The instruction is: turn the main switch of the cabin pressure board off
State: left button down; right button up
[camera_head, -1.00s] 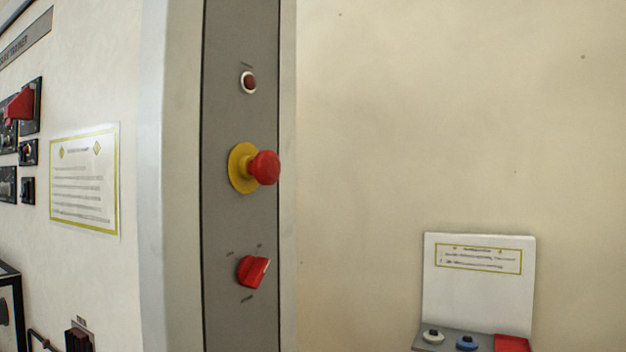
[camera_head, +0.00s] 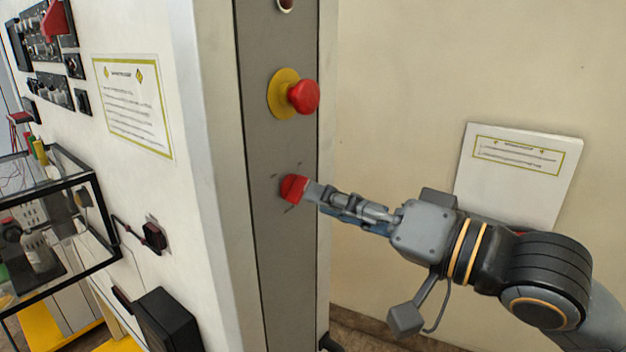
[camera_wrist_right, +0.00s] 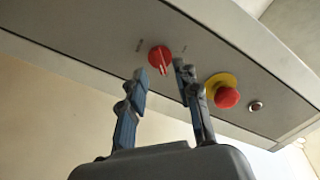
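The main switch (camera_head: 291,188) is a red rotary knob low on the grey strip of the cabin pressure board (camera_head: 262,240). My right gripper (camera_head: 313,193) reaches it from the right, fingertips at the knob. In the right wrist view the knob (camera_wrist_right: 160,57) shows just beyond the gap between the two fingertips (camera_wrist_right: 161,78). The fingers are apart, one on each side of the knob's raised ridge. The gripper is open; whether a finger touches the knob I cannot tell. My left gripper is not in view.
A red mushroom button (camera_head: 303,97) on a yellow disc sits above the switch. It is close to one finger in the right wrist view (camera_wrist_right: 227,97). A white sign (camera_head: 518,172) stands behind my right arm. A glass-sided case (camera_head: 60,225) stands at the left.

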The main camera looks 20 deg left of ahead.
aim_at(302, 193)
jog(key=shift+p+x, duration=0.4)
jog(key=shift+x, duration=1.35)
grip_shut()
